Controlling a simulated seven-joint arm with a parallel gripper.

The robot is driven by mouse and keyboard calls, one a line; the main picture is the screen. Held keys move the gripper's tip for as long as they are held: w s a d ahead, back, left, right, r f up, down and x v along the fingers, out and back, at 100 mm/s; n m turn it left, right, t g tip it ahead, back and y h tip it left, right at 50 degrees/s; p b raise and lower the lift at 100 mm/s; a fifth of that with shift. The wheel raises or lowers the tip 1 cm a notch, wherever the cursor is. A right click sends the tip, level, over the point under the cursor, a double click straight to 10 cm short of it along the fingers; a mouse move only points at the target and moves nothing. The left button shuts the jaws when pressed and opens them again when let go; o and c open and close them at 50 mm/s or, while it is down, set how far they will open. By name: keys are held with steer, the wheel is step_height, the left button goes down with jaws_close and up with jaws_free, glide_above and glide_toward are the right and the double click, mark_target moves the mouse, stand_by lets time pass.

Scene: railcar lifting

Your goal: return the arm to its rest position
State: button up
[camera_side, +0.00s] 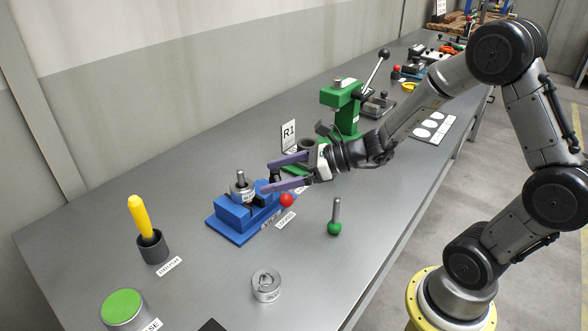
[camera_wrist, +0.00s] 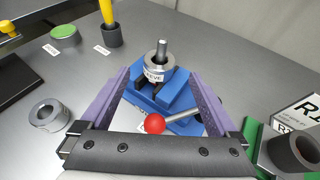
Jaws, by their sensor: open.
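My gripper (camera_side: 272,176) is open, with two purple fingers, and points left over the bench beside the blue vise (camera_side: 236,218). In the wrist view my gripper (camera_wrist: 167,75) has its fingers spread on either side of the blue vise (camera_wrist: 180,95), with nothing between the tips that I can see held. A metal sleeve (camera_side: 242,189) with an upright pin stands in the vise; the sleeve also shows in the wrist view (camera_wrist: 156,70). The vise's handle ends in a red ball (camera_side: 286,200), seen low in the wrist view (camera_wrist: 154,124).
A brush with a yellow handle (camera_side: 141,218) stands in a dark cup (camera_side: 153,248). A green-topped tin (camera_side: 122,306), a steel ring (camera_side: 266,285) and a green-knobbed pin (camera_side: 335,226) are on the bench (camera_side: 200,290). A green press (camera_side: 343,105) stands behind my gripper.

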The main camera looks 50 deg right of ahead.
steer(key=s+a+r+n+g+y, duration=0.1)
steer(key=s+a+r+n+g, duration=0.2)
steer(key=s+a+r+n, duration=0.3)
steer(key=s+a+r+n+g+y, duration=0.1)
steer(key=s+a+r+n+g, duration=0.1)
steer(key=s+a+r+n, duration=0.45)
steer(key=s+d+f+n+g+h, duration=0.1)
steer(key=s+d+f+n+h, duration=0.3)
steer(key=s+n, duration=0.5)
steer(key=s+d+n+h, duration=0.3)
steer(key=d+n+h, duration=0.2)
steer(key=d+n, duration=0.3)
steer(key=d, duration=0.3)
steer(key=shift+s+d+f, duration=0.15)
steer(key=shift+f, duration=0.15)
